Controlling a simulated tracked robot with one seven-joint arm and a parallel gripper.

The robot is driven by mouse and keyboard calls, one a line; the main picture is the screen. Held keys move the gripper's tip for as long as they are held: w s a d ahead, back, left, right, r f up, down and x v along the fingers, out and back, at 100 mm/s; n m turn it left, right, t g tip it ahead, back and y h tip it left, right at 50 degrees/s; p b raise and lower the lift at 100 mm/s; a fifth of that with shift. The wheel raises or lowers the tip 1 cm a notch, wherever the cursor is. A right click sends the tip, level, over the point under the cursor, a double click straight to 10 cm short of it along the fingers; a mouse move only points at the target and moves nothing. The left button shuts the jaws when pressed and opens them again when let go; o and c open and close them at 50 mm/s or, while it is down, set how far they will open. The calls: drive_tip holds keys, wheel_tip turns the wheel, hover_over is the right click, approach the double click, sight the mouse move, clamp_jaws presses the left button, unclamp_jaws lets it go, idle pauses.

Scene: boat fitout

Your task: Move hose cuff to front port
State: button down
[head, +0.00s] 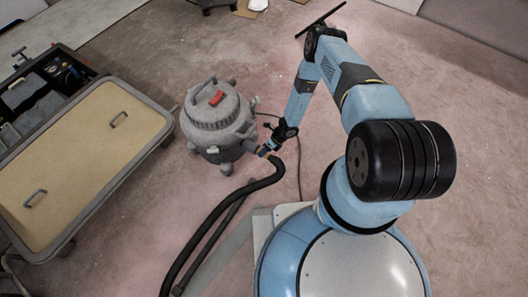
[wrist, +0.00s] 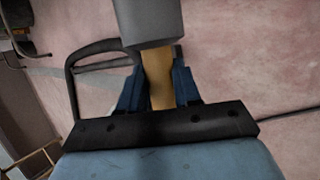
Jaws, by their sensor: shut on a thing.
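A grey shop vacuum (head: 212,118) with a red switch on its lid stands on the floor left of my arm. My gripper (head: 268,148) is low at the vacuum's right side. In the wrist view my gripper (wrist: 158,92) has its blue fingers shut on the tan hose cuff (wrist: 157,72). A grey cylindrical part (wrist: 150,22) adjoins the cuff's far end; I cannot tell whether the cuff is seated in it. The black hose (head: 222,207) runs from beside the gripper to the lower left. The front port cannot be made out clearly in the head view.
A cart with a tan top (head: 75,150) and an open tool tray (head: 38,88) stand at the left. A thin dark cord (head: 298,165) lies on the floor near my arm. Bare floor (head: 440,90) is clear at the right.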

drive_tip(key=c, duration=1.2)
unclamp_jaws()
drive_tip(key=shift+w+a+r, duration=0.1)
drive_tip(key=shift+w+a, duration=0.2)
drive_tip(key=shift+a, duration=0.05)
drive_tip(key=o, duration=0.5)
drive_tip(key=shift+s+d, duration=0.15)
drive_tip(key=shift+d, duration=0.1)
drive_tip(key=v, duration=1.3)
drive_tip(key=shift+d+r, duration=0.15)
drive_tip(key=shift+r, duration=0.05)
